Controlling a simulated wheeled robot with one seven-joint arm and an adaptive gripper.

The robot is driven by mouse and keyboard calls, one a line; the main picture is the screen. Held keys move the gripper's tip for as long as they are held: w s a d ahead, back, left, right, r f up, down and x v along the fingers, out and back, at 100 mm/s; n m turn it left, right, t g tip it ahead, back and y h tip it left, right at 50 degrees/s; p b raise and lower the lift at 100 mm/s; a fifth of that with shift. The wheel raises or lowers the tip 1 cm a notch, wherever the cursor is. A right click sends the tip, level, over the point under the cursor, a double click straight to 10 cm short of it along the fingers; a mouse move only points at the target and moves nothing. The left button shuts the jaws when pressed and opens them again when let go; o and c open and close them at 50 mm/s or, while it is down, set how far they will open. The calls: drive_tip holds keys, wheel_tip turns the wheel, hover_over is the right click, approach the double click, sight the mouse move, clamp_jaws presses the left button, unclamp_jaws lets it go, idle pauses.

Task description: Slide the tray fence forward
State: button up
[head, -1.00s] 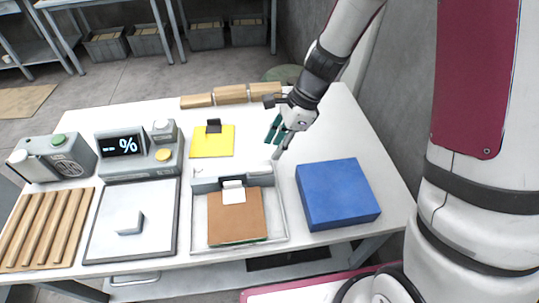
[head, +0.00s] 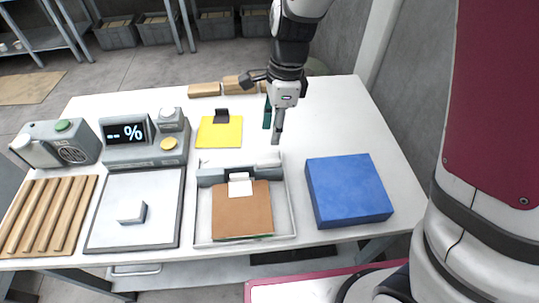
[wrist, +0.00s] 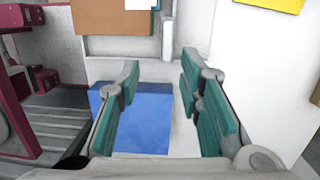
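The grey tray (head: 289,215) lies on the table's front middle, with a brown board (head: 242,212) in it. The tray fence (head: 212,177) is a grey bar across the tray's far end, with a white tab (head: 240,187) at its middle. My gripper (head: 273,120) points down behind the fence, near the tray's far right corner, apart from it. In the wrist view my gripper (wrist: 160,75) has its teal-padded fingers spread wide with nothing held. The fence (wrist: 167,35) shows there as an upright grey bar beyond the fingers, beside the brown board (wrist: 108,20).
A blue block (head: 347,188) sits right of the tray. A yellow pad (head: 219,132) with a dark clip lies behind it. A percent-display device (head: 145,143) and a framed plate (head: 134,208) stand left. Wooden blocks (head: 204,90) line the back. The table's right rear is clear.

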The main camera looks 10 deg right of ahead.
sight(268, 161)
drive_tip(key=shift+t+h, duration=0.3)
drive_tip(key=shift+h, duration=0.4)
drive_tip(key=f, duration=0.4)
drive_tip(key=a+f+b, duration=0.1)
drive_tip(key=f, duration=0.3)
drive_tip(key=f+b, duration=0.1)
drive_tip(key=f, duration=0.3)
drive_tip(key=shift+w+a+f, duration=0.2)
drive_tip(key=shift+w+f, duration=0.05)
drive_tip(key=shift+w, duration=0.1)
clamp_jaws()
